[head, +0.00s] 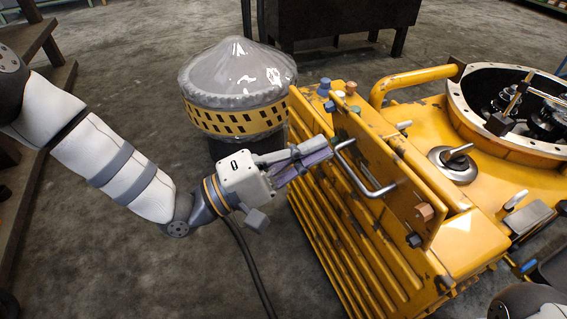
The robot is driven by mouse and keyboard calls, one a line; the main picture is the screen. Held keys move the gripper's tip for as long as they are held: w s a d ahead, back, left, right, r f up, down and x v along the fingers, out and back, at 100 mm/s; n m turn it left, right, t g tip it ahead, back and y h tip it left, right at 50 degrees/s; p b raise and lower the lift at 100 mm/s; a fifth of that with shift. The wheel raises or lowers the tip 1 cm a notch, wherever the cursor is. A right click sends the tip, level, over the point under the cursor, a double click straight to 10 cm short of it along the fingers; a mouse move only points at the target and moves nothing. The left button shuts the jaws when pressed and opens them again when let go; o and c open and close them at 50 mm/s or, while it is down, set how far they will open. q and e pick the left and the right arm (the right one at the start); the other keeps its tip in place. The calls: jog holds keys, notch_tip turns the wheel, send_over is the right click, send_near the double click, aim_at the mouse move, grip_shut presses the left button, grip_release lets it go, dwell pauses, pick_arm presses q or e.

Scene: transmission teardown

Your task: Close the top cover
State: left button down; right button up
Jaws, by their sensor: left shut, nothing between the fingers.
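The top cover (385,165) is a worn yellow plate standing raised, nearly upright, on the yellow transmission housing (340,232). A bent silver handle (366,180) is fixed to the cover's left face. My left gripper (326,152) comes in from the left and is shut and empty. Its fingertips are close to the upper end of the handle; I cannot tell whether they touch it.
A round opening (468,110) with gears inside lies at the right. A yellow pipe (405,80) and a metal knob (453,162) stand behind the cover. A plastic-wrapped drum (238,75) stands behind my left gripper. Grey floor (110,240) is clear at the lower left.

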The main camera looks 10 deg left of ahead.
aim_at(359, 126)
pick_arm(q)
jog(key=x, duration=0.5)
jog(key=shift+w+d+b, duration=0.15)
jog(key=shift+d+b, duration=0.05)
jog(key=shift+b, duration=0.15)
